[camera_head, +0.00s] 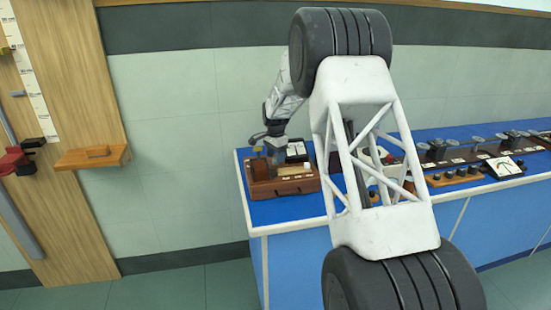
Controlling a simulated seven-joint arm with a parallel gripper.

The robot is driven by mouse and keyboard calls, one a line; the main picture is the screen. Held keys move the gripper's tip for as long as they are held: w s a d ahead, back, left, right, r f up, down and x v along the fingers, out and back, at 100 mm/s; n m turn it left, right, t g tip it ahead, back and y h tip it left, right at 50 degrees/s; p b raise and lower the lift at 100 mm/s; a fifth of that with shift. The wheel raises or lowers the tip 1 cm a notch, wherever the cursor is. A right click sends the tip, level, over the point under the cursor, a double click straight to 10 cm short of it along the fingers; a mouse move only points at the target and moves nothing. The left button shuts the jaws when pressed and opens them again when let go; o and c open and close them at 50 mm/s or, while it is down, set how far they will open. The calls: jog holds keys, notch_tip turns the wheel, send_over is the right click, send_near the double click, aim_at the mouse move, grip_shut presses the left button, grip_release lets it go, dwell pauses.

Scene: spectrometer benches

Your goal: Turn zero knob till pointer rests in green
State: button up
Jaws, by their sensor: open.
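My gripper (275,152) is small in the head camera view, above a brown wooden instrument box (290,187) at the left end of the blue bench. It is open, with nothing seen between its fingers. I cannot tell if it touches anything on the box. A dark-framed meter with a white face (297,149) stands just right of and behind the gripper. Another white-faced meter (503,166) stands farther right on the bench. No zero knob, pointer position or green zone can be made out at this size. My own arm hides the middle of the bench.
The blue bench (290,212) runs to the right, with a row of dark knobbed instruments (465,155) along it. A wooden board with a small shelf (92,157) is on the wall at left. The floor between is clear.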

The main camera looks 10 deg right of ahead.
jog(key=shift+r, duration=3.35)
jog(key=n, duration=0.9)
jog(key=shift+f+n, duration=0.1)
jog(key=shift+n, duration=0.3)
jog(key=n, duration=0.9)
jog(key=shift+n, duration=0.3)
jog(key=n, duration=0.5)
jog(key=shift+f+n, duration=0.15)
jog(key=shift+n, duration=0.25)
jog(key=n, duration=0.5)
jog(key=shift+n, duration=0.3)
jog(key=shift+f, duration=0.1)
